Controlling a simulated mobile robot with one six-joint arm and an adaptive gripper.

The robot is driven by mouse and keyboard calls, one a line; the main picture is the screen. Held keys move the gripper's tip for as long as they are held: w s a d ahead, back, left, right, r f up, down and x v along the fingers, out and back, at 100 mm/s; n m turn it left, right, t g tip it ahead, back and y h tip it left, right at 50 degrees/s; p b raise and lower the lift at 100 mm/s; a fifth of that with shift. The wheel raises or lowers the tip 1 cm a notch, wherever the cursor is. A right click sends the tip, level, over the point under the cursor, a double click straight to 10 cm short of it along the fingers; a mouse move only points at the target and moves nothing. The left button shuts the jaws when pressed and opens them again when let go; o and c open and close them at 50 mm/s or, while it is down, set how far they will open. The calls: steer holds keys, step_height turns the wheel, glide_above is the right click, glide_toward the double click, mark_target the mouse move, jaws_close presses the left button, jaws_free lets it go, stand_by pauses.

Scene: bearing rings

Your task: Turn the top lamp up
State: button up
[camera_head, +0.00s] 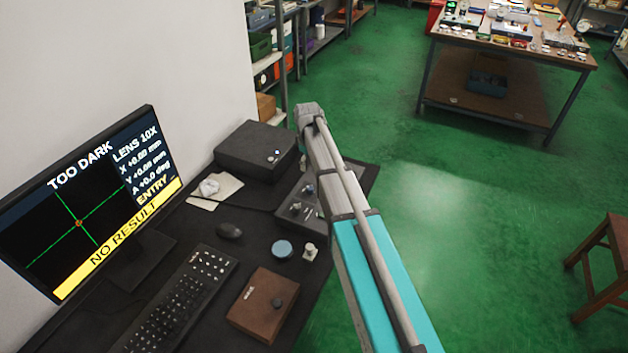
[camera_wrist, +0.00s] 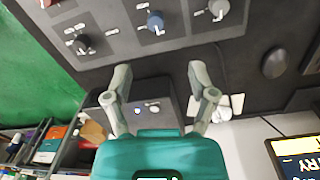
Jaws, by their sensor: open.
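A dark control panel (camera_head: 312,222) with several small knobs lies on the desk, partly covered by my arm. In the wrist view the panel (camera_wrist: 112,14) shows a black knob (camera_wrist: 82,44), a blue knob (camera_wrist: 156,20) and a light grey knob (camera_wrist: 218,9), each beside white markings. The markings are too small to read, so I cannot tell which knob is the top lamp's. My gripper (camera_wrist: 160,76) is open and empty, its fingers apart and not visibly touching any knob. It is hidden behind my arm in the head view. The monitor (camera_head: 82,205) reads "TOO DARK" and "NO RESULT".
A black box (camera_head: 256,150) stands behind the panel; it also shows between my fingers (camera_wrist: 152,88). A keyboard (camera_head: 178,300), mouse (camera_head: 230,230), blue disc (camera_head: 282,249) and brown box (camera_head: 262,305) lie on the desk.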

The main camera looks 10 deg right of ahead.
mark_target(310, 188)
steer(key=shift+w+r, duration=0.2)
steer(key=shift+w, duration=0.25)
steer(key=shift+f, duration=0.2)
step_height(310, 188, down, 13)
steer(key=b, duration=1.3)
steer(key=shift+w+d+f+b, duration=0.15)
steer(key=shift+b, duration=0.2)
